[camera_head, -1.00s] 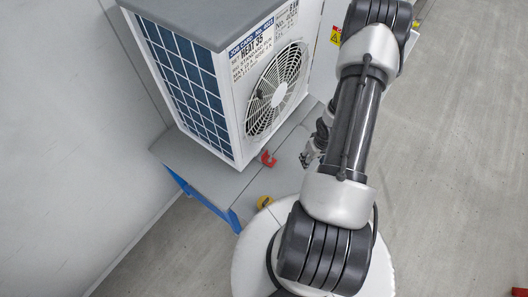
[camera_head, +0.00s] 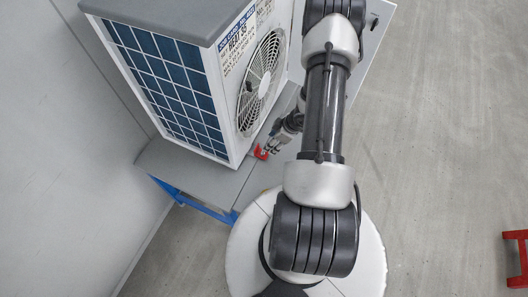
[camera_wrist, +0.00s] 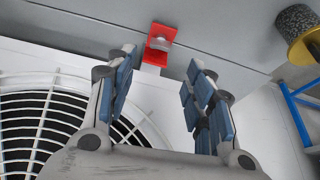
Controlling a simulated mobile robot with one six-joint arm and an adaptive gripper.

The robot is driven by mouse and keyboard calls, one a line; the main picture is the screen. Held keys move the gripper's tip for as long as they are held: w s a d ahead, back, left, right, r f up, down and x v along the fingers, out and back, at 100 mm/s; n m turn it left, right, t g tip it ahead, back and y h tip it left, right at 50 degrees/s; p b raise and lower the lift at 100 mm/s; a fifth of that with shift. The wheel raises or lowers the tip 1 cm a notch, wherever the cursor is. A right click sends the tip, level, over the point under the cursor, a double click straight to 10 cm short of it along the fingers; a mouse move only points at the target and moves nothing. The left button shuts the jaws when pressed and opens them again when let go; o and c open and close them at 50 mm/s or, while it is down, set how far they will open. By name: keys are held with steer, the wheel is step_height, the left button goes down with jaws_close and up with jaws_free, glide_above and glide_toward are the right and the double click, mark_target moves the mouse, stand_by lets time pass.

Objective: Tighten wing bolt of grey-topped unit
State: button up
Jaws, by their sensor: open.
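The grey-topped unit (camera_head: 165,75) is a white box with a grey lid, a blue grid side and a round fan grille. A red bracket (camera_head: 261,152) sits at its lower front edge; in the wrist view the red bracket (camera_wrist: 159,42) carries a small silvery piece, possibly the wing bolt (camera_wrist: 160,44). My gripper (camera_wrist: 158,75) is open and empty, with its fingers on either side of the line to the bracket and apart from it. In the head view my gripper (camera_head: 275,143) is small and close to the bracket, partly hidden by my arm.
The unit stands on a grey bench (camera_head: 195,178) with a blue frame (camera_head: 190,203). A yellow fitting with a dark rough cylinder (camera_wrist: 298,35) is at the right of the wrist view. A red stand (camera_head: 517,258) is on the open floor at right.

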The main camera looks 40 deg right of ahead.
mark_target(263, 152)
steer(key=b+x, duration=0.3)
steer(key=x, duration=0.6)
steer(key=shift+w+a+f, duration=0.1)
steer(key=shift+f, duration=0.25)
steer(key=shift+c, duration=0.2)
steer(key=c, duration=1)
steer(key=shift+m+b, duration=0.3)
steer(key=shift+m, duration=0.1)
